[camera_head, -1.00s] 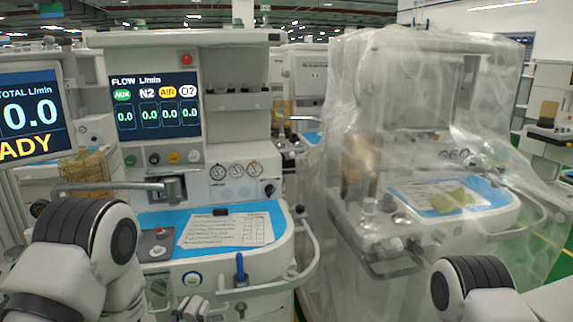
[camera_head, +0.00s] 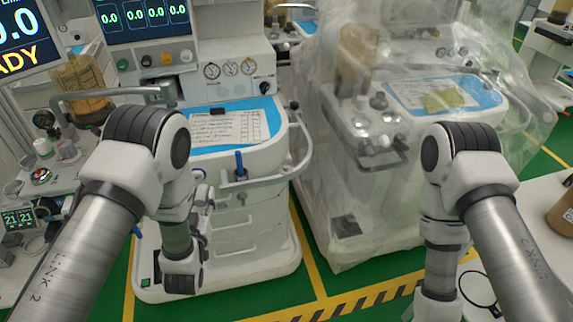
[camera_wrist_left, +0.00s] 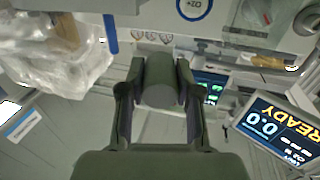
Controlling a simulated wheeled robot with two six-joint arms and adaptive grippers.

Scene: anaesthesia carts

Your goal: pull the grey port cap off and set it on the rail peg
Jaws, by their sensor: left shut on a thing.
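In the left wrist view my left gripper (camera_wrist_left: 161,84) is shut on a dark grey round cap (camera_wrist_left: 160,95), one finger on each side. Whether the cap still touches a port cannot be told. In the head view my left forearm hangs in front of the cart, with the gripper (camera_head: 203,232) mostly hidden behind it and the cap not discernible. A blue upright peg (camera_head: 240,164) stands on the cart's front rail, right of my left arm; it also shows in the left wrist view (camera_wrist_left: 110,34). My right arm shows at the right; its gripper is out of view.
The cart's blue worktop (camera_head: 269,117) carries a paper sheet (camera_head: 228,127). A curved rail (camera_head: 303,150) juts from its right side. A plastic-covered cart (camera_head: 385,190) stands to the right. Striped floor tape (camera_head: 350,302) runs in front.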

